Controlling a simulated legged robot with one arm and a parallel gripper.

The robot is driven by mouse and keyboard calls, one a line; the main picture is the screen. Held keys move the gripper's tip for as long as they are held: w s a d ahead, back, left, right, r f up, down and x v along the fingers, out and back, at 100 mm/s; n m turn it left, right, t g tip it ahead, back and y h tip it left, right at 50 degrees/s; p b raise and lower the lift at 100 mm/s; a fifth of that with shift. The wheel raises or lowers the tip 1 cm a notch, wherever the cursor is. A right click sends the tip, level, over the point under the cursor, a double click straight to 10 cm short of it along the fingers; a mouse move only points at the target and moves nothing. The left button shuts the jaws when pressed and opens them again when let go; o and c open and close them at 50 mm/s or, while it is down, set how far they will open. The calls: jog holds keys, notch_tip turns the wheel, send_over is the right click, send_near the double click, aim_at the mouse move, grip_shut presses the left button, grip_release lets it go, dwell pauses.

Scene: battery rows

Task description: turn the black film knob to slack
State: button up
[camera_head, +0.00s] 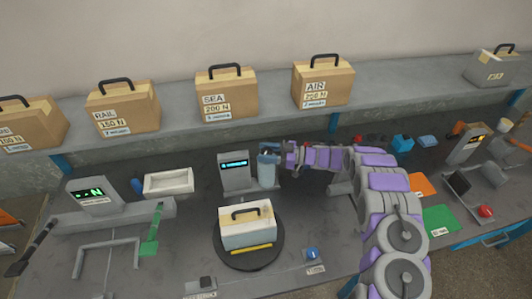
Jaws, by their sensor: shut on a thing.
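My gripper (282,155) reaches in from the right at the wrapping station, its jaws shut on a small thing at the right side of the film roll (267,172). The black film knob is hard to make out there; the jaws largely hide it. The film roll is a pale blue upright cylinder beside a grey post with a cyan-lit display (234,163). In front, a pale box (246,233) with a dark handle sits on a round black turntable (270,256), a yellow strip at its front.
Cardboard boxes labelled RAIL (124,106), SEA (219,93) and AIR (323,82) stand on the back shelf. A white tray (168,183) and green-lit display (93,194) are at left. A blue button (312,254) lies front right. My arm covers the right middle of the bench.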

aim_at(268, 152)
jog(key=shift+w+d+r, duration=0.1)
jog(key=shift+w, duration=0.05)
jog(key=o, duration=0.9)
jog(key=shift+o, duration=0.2)
jog(key=shift+r, duration=0.3)
jog(key=r, duration=0.3)
jog(key=shift+s+d+p, duration=0.15)
jog(key=shift+s+p, duration=0.2)
jog(key=s+d+r, duration=0.1)
jog(key=s+d, duration=0.3)
jog(key=s, duration=1)
jog(key=shift+s+p, duration=0.35)
jog(key=shift+p, duration=0.1)
jog(key=shift+r, duration=0.1)
